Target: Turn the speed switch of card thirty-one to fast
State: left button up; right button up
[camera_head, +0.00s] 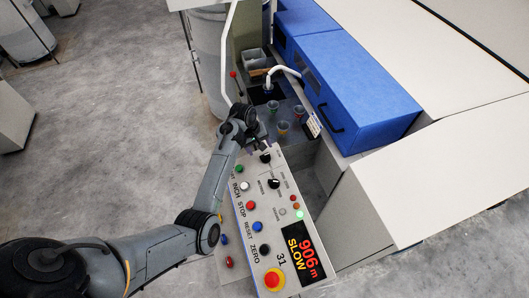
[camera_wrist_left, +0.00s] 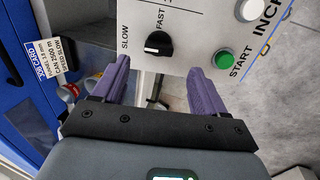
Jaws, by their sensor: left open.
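The control panel (camera_head: 262,210) marked 31 has a display (camera_head: 300,253) reading 906 m and SLOW. The black speed switch (camera_wrist_left: 158,43) sits near the panel's edge in the left wrist view, with SLOW to its left and FAST above. Its white mark lies on the left side, toward SLOW. It also shows in the head view as a black knob (camera_head: 265,156) at the panel's far end. My left gripper (camera_wrist_left: 159,66) is open, its purple fingers to either side and just short of the knob, nothing between them. My right gripper is out of view.
A green START button (camera_wrist_left: 223,58) and a white INCH button (camera_wrist_left: 249,10) lie right of the switch. A second black knob (camera_head: 274,183) and a red emergency button (camera_head: 273,280) are on the panel. A blue cover (camera_head: 362,90) and a tagged job card (camera_wrist_left: 44,62) stand nearby.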

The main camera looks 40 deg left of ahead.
aim_at(264, 155)
pick_arm(q)
jog(key=shift+x, duration=3.4)
jog(key=shift+c, duration=0.4)
jog(key=c, duration=1)
